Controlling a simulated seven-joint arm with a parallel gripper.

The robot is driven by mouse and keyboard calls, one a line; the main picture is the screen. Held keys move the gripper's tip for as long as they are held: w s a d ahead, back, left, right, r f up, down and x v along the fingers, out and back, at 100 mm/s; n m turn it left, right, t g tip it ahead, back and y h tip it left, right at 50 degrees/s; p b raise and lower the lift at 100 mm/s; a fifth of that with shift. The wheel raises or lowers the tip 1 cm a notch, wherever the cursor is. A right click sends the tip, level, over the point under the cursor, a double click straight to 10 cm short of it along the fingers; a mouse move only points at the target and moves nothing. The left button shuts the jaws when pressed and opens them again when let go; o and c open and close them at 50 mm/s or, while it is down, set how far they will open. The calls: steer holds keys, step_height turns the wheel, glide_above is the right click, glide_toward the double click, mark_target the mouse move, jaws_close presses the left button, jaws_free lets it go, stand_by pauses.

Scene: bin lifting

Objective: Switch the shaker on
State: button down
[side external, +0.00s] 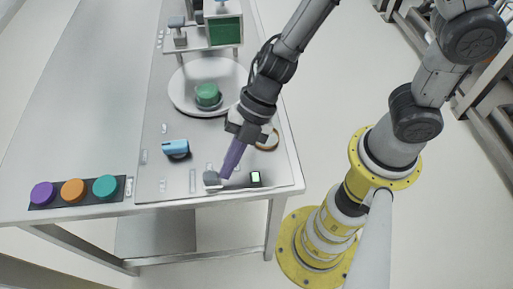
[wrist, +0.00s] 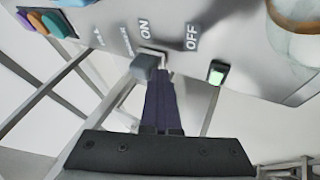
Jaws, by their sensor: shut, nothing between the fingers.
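The switch is a grey lever (side external: 211,179) near the front edge of the table panel. In the wrist view its grey knob (wrist: 143,67) sits on the side of the ON label (wrist: 145,28), away from the OFF label (wrist: 192,38). A small indicator (side external: 255,177) glows green; it also glows in the wrist view (wrist: 217,74). My gripper (side external: 226,175) has purple fingers, shut and empty, pointing down just right of the knob. Whether the fingertips (wrist: 164,82) touch the knob is unclear. A white round platform (side external: 183,97), probably the shaker, carries a green vessel (side external: 208,94).
A blue-topped knob (side external: 176,148) stands left of my gripper. Purple, orange and teal buttons (side external: 73,190) lie on a dark strip at the left. A brown-rimmed round item (side external: 269,139) is behind my gripper. A screen device (side external: 223,30) stands at the back.

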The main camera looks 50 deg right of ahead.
steer(key=s+d, duration=0.3)
steer(key=v, duration=1)
steer(key=shift+w+a, duration=0.1)
steer(key=shift+w, duration=0.05)
